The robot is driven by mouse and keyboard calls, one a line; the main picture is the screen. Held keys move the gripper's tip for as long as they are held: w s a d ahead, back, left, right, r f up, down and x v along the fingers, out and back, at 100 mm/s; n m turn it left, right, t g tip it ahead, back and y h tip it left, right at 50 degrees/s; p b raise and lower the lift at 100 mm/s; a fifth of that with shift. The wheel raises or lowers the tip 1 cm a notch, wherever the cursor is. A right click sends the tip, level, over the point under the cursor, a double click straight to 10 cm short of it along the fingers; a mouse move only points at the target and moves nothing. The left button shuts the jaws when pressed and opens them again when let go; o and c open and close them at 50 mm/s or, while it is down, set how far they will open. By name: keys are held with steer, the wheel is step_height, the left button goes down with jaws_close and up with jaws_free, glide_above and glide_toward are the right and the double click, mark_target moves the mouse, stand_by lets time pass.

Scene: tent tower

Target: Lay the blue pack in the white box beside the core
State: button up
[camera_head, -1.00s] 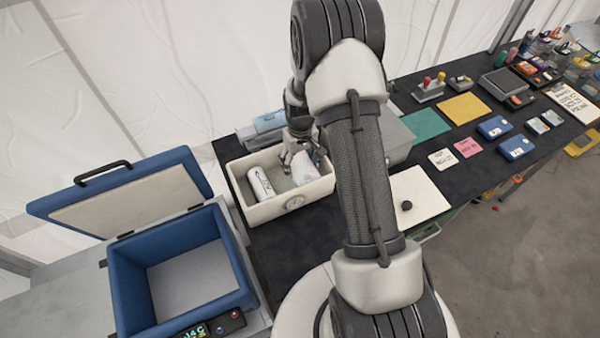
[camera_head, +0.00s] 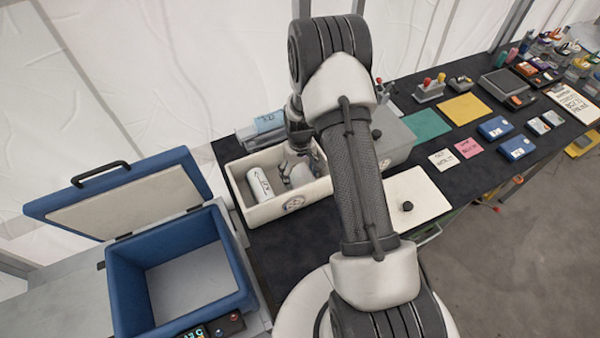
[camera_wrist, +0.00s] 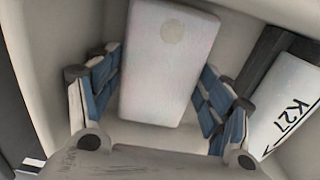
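The white box (camera_head: 262,210) stands on the dark table. The core, a white cylinder marked K27 (camera_head: 259,185), lies in its left part; it also shows at the right of the wrist view (camera_wrist: 288,122). A pale, whitish pack (camera_wrist: 166,62) is inside the box to the right of the core; in the head view (camera_head: 302,176) it is partly hidden. It looks white rather than blue. My gripper (camera_wrist: 162,80) is down in the box, its blue-padded fingers on either side of this pack. Narrow gaps show between pads and pack, so it looks open.
A light blue pack (camera_head: 269,122) lies behind the box. The open blue cooler (camera_head: 235,255) stands left, and a grey case (camera_head: 397,140) stands right of the box. A white lid with a black knob (camera_head: 420,196) lies farther right.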

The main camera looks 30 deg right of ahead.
steer(key=shift+r, duration=0.1)
step_height(320, 180, up, 12)
steer(key=p, duration=0.2)
step_height(320, 180, up, 10)
steer(key=t, duration=0.1)
glide_above(300, 175)
steer(key=s+a, duration=0.2)
steer(key=a, duration=0.1)
steer(key=s+a+r+t, duration=0.1)
steer(key=s+a+r, duration=0.2)
steer(key=s+r, duration=0.5)
steer(key=s+a+r+t, duration=0.1)
steer(key=s+r, duration=0.3)
steer(key=s, duration=0.4)
steer(key=s+a+r+t, duration=0.1)
steer(key=s+a+r, duration=0.3)
steer(key=s, duration=0.4)
steer(key=shift+a+r+t, duration=0.25)
steer(key=shift+r+t, duration=0.05)
steer(key=shift+r, duration=0.3)
steer(key=shift+f, duration=0.1)
